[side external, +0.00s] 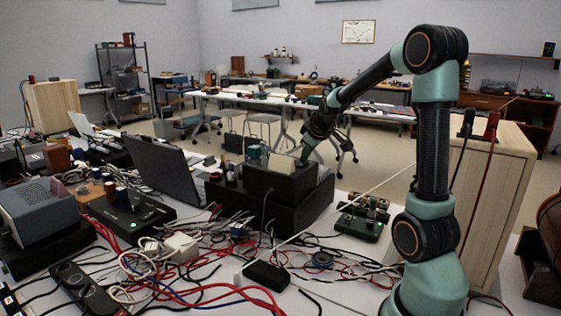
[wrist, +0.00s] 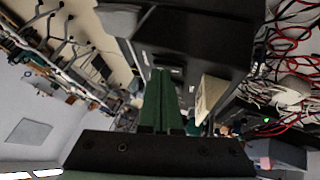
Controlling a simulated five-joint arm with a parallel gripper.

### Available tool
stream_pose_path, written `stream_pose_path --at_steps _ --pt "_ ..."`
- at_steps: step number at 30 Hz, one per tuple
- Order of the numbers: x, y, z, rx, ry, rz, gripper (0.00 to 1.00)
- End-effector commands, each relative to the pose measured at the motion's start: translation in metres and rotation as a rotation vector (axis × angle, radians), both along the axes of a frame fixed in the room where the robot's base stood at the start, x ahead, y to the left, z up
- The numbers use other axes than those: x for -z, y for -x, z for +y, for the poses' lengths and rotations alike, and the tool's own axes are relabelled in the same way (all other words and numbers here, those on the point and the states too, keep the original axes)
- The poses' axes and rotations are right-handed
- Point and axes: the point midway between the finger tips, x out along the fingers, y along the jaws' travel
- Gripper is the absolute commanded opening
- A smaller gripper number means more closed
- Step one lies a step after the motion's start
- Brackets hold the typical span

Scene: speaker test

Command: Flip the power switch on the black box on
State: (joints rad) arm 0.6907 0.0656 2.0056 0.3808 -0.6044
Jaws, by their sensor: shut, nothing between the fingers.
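The black box (side external: 300,190) stands on the table in the middle of the side view, atop a wider dark base. In the wrist view, a large black box (wrist: 205,35) fills the top centre, close beyond my fingers. My gripper (side external: 304,158) reaches down from the right to the box's top back edge. Its green fingers (wrist: 167,85) are shut with nothing between them. Their tips appear close to the box, but I cannot tell whether they touch it. I cannot make out the power switch in either view.
A cream block (side external: 282,163) is at the box's top, beside my gripper. An open laptop (side external: 165,172) stands left of the box. Tangled cables (side external: 185,250) cover the table's front. A wooden cabinet (side external: 490,200) stands behind my arm.

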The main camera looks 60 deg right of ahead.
Motion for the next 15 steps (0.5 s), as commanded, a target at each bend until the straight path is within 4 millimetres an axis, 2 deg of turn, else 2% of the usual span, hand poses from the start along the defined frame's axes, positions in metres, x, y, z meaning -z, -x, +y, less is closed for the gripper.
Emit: stream_pose_path --at_steps 15 --pt "-0.046 -0.001 -0.007 0.004 0.01 -0.005 0.0"
